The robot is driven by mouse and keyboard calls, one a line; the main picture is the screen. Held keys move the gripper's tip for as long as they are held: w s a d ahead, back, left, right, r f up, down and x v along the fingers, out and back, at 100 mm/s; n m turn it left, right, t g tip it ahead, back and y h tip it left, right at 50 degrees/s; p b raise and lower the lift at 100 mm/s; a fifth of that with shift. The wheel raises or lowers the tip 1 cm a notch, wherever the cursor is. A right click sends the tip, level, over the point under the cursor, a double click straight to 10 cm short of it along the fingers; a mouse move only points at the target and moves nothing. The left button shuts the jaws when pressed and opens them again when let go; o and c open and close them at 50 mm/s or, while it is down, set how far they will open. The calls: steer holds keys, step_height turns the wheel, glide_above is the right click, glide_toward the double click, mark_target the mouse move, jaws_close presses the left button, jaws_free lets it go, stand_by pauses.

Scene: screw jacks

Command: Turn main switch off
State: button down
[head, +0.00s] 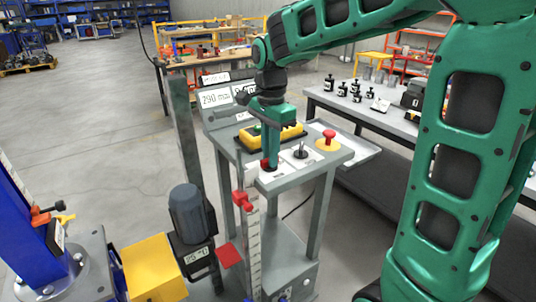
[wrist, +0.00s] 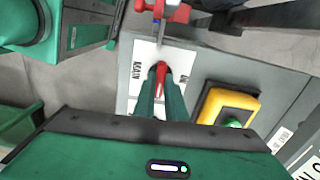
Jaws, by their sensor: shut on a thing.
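The main switch is a red handle (wrist: 161,72) on a white plate (wrist: 146,54) with dark lettering that I cannot fully read. In the head view the red handle (head: 265,163) shows at the front left of the grey control stand's top. My gripper (head: 269,164) points down over it from above. In the wrist view my gripper (wrist: 161,88) has its two green fingers close together around the red handle, shut on it. The fingers hide part of the handle and plate, so its exact turn angle is hard to tell.
A display (head: 215,98) reads 290 mm. A scale with a red pointer (head: 243,201) stands in front.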

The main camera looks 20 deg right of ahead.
steer(key=shift+w+a+m, duration=0.15)
steer(key=shift+m, duration=0.25)
steer(key=shift+r, duration=0.1)
steer(key=c, duration=1.8)
jaws_free()
step_height(320, 180, up, 11)
steer(key=shift+f, duration=0.2)
